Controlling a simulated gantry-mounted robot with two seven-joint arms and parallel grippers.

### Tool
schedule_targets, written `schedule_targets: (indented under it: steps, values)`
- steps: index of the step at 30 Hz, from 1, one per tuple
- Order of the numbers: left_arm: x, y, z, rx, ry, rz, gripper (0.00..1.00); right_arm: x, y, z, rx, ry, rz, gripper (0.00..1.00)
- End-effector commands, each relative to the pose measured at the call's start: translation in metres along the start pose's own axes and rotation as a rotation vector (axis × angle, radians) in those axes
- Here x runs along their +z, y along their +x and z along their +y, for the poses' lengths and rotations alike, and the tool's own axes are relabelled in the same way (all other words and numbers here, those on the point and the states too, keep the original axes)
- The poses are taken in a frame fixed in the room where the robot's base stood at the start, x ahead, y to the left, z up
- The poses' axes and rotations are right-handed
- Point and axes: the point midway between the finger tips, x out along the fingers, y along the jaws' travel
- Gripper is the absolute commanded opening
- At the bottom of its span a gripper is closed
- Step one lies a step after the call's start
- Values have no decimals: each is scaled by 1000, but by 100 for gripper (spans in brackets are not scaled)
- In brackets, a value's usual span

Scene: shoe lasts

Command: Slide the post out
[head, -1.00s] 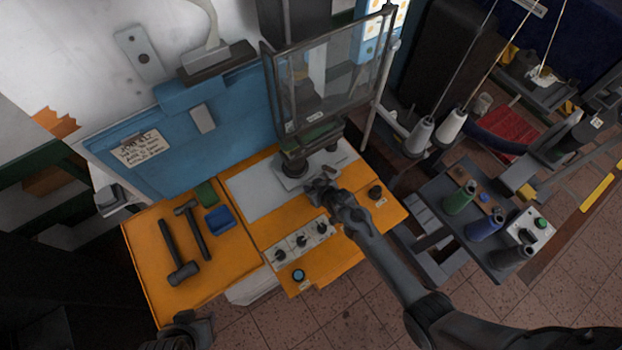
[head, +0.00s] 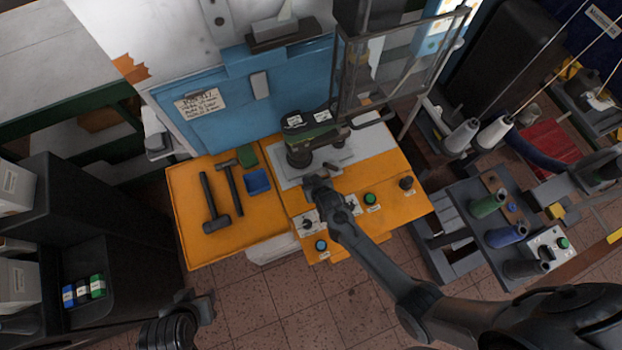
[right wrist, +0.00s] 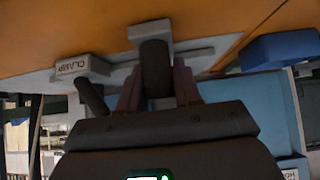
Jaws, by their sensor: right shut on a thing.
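My right gripper (head: 314,184) reaches to the front edge of the grey plate (head: 345,155) on the orange bench. In the right wrist view, the fingers (right wrist: 157,88) are shut on a dark cylindrical post (right wrist: 154,62). The post meets a grey block (right wrist: 150,30) at its far end. In the head view the gripper hides most of the post. A block marked CLAMP (right wrist: 83,67) with a dark lever (right wrist: 92,97) sits beside it. A dark machine head (head: 300,155) stands just behind the gripper. My left gripper (head: 198,306) is low, in front of the bench; its fingers are unclear.
Two hammers (head: 212,204) and a blue block (head: 257,181) lie on the left of the orange bench (head: 200,245). A clear framed guard (head: 400,65) stands over the machine. Control knobs line the front. Thread cones (head: 495,132) and a side tray of bottles (head: 488,204) are right.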

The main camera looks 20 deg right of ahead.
Motion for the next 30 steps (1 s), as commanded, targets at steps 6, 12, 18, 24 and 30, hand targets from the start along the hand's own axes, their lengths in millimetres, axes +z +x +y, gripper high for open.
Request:
schedule_targets:
  steps: [6, 12, 18, 24, 30]
  values:
    - [0, 0, 2, 5, -7, 1, 37, 0, 0, -5, -9, -1, 1, 36]
    - [-1, 0, 3, 8, -11, 2, 37, 0, 0, -4, -7, -1, 0, 54]
    - [-1, 0, 2, 8, -10, 2, 37, 0, 0, -2, -5, -1, 0, 54]
    - [-1, -2, 1, 3, -4, 1, 37, 0, -10, -2, -5, -1, -1, 54]
    - [-2, -5, -1, -2, 2, 0, 37, 1, -36, -2, -4, 0, -1, 54]
